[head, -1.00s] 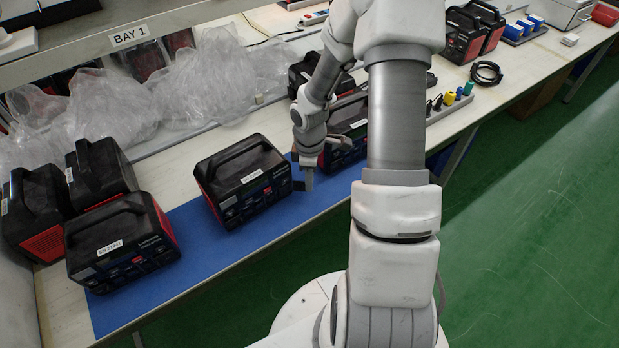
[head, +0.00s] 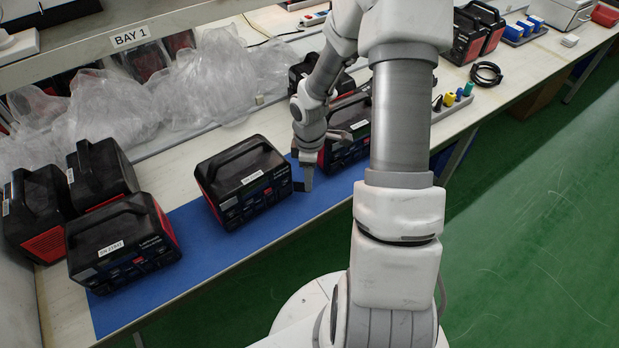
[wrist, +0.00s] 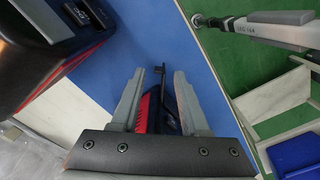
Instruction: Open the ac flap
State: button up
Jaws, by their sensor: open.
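Black power stations with red sides stand on the blue mat (head: 185,225). The middle power station (head: 243,185) has a white label on top and sockets and panels on its front. My gripper (head: 307,184) is low beside its right front corner, left of another power station (head: 350,140) that my arm partly hides. In the wrist view my gripper (wrist: 158,85) is open, its two grey fingers apart. Between them show a power station's red side (wrist: 144,110) and a thin dark piece (wrist: 160,73) sticking out. I cannot tell whether this is the ac flap, or whether a finger touches it.
Another power station (head: 122,243) stands at the mat's left end, with others behind it. Clear plastic bags (head: 120,105) lie along the back. A power strip (head: 455,98) and black cable (head: 486,73) lie to the right. Green floor (head: 520,220) is open in front.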

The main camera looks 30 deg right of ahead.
notch_tip(320, 180, up, 16)
jog(key=p, duration=0.2)
jog(key=shift+p, duration=0.35)
jog(key=shift+a, duration=0.1)
